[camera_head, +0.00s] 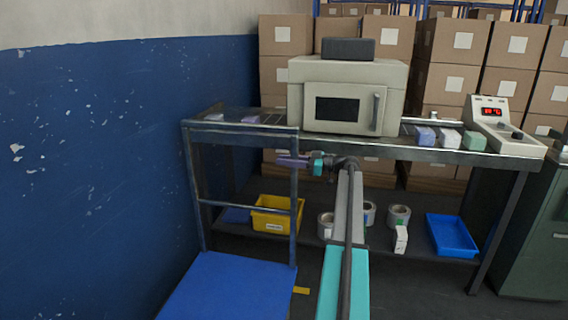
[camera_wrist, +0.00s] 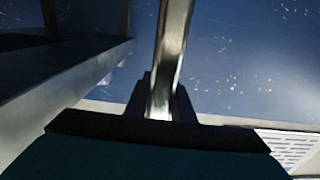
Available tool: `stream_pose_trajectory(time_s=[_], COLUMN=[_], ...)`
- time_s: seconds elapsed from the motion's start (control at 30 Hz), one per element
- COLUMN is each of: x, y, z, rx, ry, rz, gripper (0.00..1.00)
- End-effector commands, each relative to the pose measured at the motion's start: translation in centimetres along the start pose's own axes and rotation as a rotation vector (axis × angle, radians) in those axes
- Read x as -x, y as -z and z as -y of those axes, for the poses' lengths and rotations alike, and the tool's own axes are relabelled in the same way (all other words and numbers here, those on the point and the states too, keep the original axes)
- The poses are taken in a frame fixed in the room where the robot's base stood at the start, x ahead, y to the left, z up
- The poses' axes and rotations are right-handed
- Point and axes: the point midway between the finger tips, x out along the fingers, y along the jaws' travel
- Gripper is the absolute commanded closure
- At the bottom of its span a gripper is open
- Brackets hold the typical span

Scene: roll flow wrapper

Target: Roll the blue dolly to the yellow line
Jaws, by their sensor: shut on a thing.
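The blue dolly (camera_head: 228,290) stands at the lower left, with a flat blue deck and a grey tube handle frame rising at its far end. My gripper (camera_head: 292,161) is shut on the handle frame near its right post, below the top bar. In the wrist view my gripper (camera_wrist: 160,108) closes around the shiny metal tube of the dolly (camera_wrist: 172,55). A short piece of the yellow line (camera_head: 301,290) shows on the floor just right of the deck. The rest of the line is hidden or out of view.
A long workbench (camera_head: 467,157) with a wrapping machine (camera_head: 345,95) stands just beyond the handle. Its lower shelf holds a yellow bin (camera_head: 272,222), tape rolls and a blue tray (camera_head: 452,236). A blue wall (camera_head: 90,150) runs along the left.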

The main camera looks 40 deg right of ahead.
Motion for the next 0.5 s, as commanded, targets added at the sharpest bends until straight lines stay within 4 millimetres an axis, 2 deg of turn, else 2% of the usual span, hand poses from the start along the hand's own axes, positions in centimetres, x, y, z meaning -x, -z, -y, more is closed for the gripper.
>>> stream_pose_trajectory(time_s=[0.37,0.4,0.5], x=[-0.08,-0.09,-0.07], y=[0.32,0.33,0.29], z=[-0.61,-0.61,-0.56], rx=[0.003,0.003,0.003], ry=[-0.010,-0.009,-0.008], rz=[-0.003,-0.003,-0.003], gripper=[1.00,0.73,0.59])
